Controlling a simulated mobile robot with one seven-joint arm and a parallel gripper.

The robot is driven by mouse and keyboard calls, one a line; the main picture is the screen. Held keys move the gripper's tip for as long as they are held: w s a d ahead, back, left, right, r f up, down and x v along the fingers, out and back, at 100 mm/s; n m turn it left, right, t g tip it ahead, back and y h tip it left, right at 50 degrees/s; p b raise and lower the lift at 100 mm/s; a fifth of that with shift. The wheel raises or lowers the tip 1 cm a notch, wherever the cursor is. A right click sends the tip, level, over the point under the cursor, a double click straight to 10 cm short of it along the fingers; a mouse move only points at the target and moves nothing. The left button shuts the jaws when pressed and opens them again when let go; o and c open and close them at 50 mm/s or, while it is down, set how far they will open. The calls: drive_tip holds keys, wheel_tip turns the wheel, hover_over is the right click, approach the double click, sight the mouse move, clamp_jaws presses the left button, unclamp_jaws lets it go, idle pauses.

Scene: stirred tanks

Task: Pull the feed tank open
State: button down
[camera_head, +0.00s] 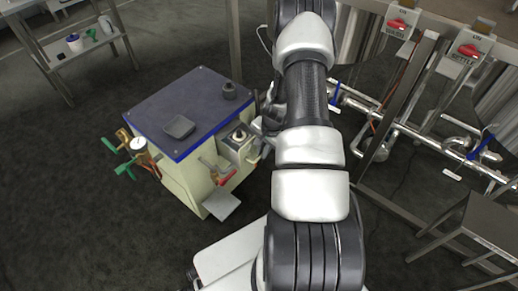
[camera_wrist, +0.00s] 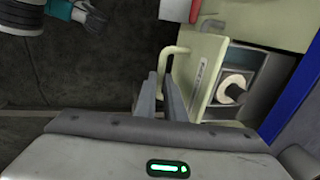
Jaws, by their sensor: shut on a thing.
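A cream unit with a blue-edged dark top (camera_head: 190,112), apparently the feed tank, stands left of my arm in the head view. In the wrist view, a cream panel (camera_wrist: 208,62) with a bent cream handle (camera_wrist: 166,55) stands at an angle beside a grey recess (camera_wrist: 262,72). A pale round knob (camera_wrist: 236,84) sits in that recess. My gripper (camera_wrist: 163,85) has its fingers around the handle at the panel's left edge and is shut on it. In the head view my arm hides most of the gripper.
A red lever (camera_head: 226,178) and a small grey plate (camera_head: 222,205) stick out from the unit's front. A gauge with green-handled valves (camera_head: 138,145) is on its left side. Steel piping and a frame (camera_head: 400,125) stand to the right. Dark floor is free at lower left.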

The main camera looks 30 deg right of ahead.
drive_tip(key=shift+w+d, duration=0.1)
drive_tip(key=c, duration=1.8)
unclamp_jaws()
drive_tip(key=shift+c, duration=0.2)
drive_tip(key=s+d+r+p, duration=0.1)
drive_tip(key=s+r+p, duration=0.2)
drive_tip(key=r, duration=1.4)
drive_tip(key=shift+p, duration=0.65)
drive_tip(key=shift+s, duration=0.1)
